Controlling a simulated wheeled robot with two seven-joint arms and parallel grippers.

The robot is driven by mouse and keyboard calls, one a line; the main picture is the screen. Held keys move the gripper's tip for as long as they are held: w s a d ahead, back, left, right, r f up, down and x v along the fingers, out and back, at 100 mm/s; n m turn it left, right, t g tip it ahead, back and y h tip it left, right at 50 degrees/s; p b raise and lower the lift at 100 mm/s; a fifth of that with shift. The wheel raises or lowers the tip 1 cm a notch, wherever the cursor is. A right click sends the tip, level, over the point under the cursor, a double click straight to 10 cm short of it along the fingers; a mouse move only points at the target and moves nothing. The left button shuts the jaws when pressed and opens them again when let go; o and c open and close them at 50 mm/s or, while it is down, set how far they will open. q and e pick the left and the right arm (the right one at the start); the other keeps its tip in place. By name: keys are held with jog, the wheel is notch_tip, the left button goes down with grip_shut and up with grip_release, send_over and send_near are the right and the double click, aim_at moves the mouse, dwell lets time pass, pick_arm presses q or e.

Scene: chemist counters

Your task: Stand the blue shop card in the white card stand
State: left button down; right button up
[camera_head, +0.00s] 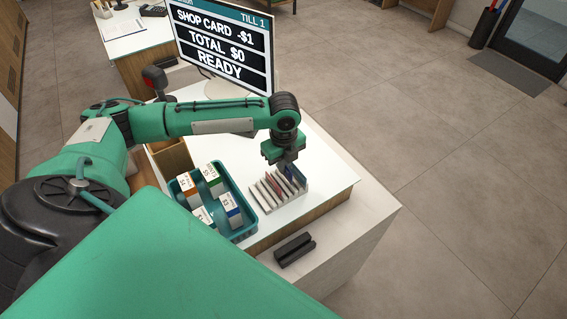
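The white card stand (262,203) sits on the counter in the middle of the view, with several upright slots. A red card (272,188) stands in one of its slots. The blue shop card (297,177) is upright at the right end of the stand, seemingly in or just over the last slot. My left gripper (291,171) points down right at the blue card's top. Its fingertips are small and partly hidden, so I cannot tell whether they still grip the card. My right gripper is out of view.
A teal tray (247,232) with several small labelled boxes stands just left of the card stand. A till screen (222,45) stands behind, reading READY. A black holder (294,249) lies on the lower front ledge. The counter right of the stand is clear.

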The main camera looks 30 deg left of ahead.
pick_arm(q)
jog(key=shift+f+b, duration=0.35)
jog(key=shift+f, duration=0.7)
jog(key=shift+f, duration=0.1)
jog(key=shift+p, duration=0.55)
jog(key=shift+f, duration=0.3)
jog(key=shift+f, duration=0.55)
jog(key=c, duration=2.1)
grip_release()
jog(key=o, duration=0.5)
